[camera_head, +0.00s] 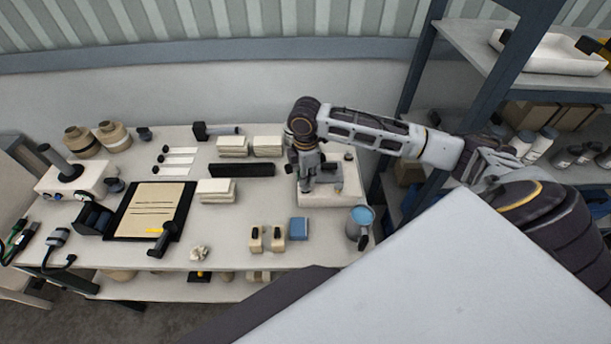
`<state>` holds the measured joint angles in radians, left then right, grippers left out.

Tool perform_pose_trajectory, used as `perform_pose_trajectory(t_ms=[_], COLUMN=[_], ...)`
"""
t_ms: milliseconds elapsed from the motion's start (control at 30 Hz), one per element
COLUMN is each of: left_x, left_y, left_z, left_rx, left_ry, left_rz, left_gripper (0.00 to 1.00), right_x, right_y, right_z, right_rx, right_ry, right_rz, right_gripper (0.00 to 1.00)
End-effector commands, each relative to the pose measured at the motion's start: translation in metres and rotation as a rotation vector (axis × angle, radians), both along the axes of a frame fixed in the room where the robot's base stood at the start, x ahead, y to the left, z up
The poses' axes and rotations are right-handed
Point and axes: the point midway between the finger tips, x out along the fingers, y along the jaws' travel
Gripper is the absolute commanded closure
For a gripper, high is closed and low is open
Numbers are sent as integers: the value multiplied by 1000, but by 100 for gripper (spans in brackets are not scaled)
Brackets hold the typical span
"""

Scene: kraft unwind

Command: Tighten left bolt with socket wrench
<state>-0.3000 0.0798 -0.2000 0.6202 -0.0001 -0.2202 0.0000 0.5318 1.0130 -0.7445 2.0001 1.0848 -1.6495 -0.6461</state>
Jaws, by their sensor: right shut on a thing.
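My right gripper (307,187) reaches in from the right and points down over the left part of a pale block-shaped fixture (345,198) at the right end of the table. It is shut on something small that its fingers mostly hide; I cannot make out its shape. A small dark knob or bolt head (348,157) shows at the fixture's back right. The left bolt cannot be told apart under the gripper. A dark tool with a handle (165,240) lies at the clipboard's lower right corner; I cannot tell what kind it is. My left gripper is not in view.
A blue-topped mug (359,224) stands close to the fixture's front right. A blue box (299,228), pale stacks (233,146) and a dark bar (241,170) lie to its left. A clipboard (150,210) lies further left. A shelf rack (480,45) stands at right.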

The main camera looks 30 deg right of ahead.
Motion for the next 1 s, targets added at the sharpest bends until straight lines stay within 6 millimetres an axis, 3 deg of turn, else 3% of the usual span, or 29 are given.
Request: perform_pose_trajectory(t_ms=[433,1000], left_x=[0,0], left_y=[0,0], left_z=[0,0], left_rx=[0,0], left_ry=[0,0], left_rz=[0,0], left_gripper=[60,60], right_x=[0,0], right_y=[0,0], right_z=[0,-1], right_rx=[0,0], right_ry=[-1,-1], right_rz=[-182,-255], right_gripper=[100,100])
